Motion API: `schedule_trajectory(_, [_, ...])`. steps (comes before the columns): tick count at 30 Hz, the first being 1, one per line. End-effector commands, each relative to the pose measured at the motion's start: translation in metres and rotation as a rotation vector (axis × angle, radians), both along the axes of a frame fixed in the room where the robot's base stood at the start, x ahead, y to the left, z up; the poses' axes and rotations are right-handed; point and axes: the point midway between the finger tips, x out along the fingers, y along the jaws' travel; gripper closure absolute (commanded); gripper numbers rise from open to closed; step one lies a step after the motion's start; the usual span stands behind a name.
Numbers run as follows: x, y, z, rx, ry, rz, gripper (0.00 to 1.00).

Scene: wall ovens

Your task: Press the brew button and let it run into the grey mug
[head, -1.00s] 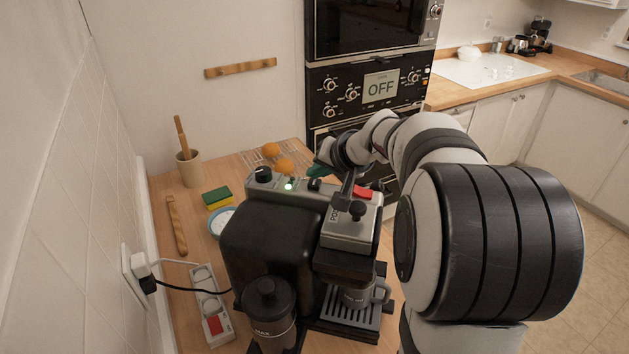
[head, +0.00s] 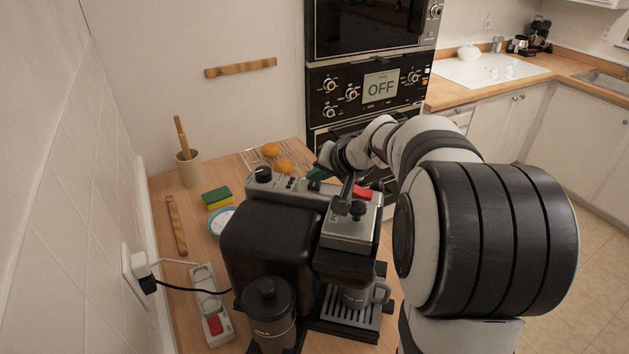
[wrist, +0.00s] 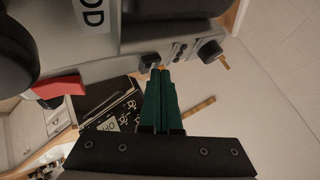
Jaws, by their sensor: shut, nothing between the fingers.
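The black and silver coffee machine (head: 270,245) stands on the wooden counter. Its control panel (head: 285,188) has a black dial (head: 264,174), small buttons and a black switch (head: 315,186); in the wrist view the switch (wrist: 149,61) lies just beside my fingertips. My gripper (wrist: 160,70) has its green fingers shut and empty, tips at the panel's edge; I cannot tell whether they touch it. In the head view the gripper (head: 318,174) is partly hidden behind the machine. The grey mug (head: 358,297) stands upright on the drip tray (head: 340,318) under the machine's front. Its inside is hidden.
A red part (head: 362,193) and a black knob (head: 358,209) top the machine's front. A grinder-like jar (head: 268,312), power strip (head: 208,300), sponge (head: 216,199), wooden stick (head: 176,226) and utensil cup (head: 190,170) stand around. Oranges (head: 284,166) lie on a rack behind.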

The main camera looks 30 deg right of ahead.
Motion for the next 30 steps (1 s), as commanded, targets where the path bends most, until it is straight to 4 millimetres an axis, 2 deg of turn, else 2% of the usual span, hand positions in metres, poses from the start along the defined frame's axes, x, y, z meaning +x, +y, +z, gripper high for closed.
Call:
schedule_trajectory(14, [0.0, 0.0, -0.002, 0.001, 0.001, 0.0, 1.0])
schedule_trajectory(24, [0.0, 0.0, 0.014, 0.001, -0.001, 0.0, 1.0])
schedule_trajectory(30, [0.0, 0.0, 0.016, 0.001, 0.001, 0.0, 1.0])
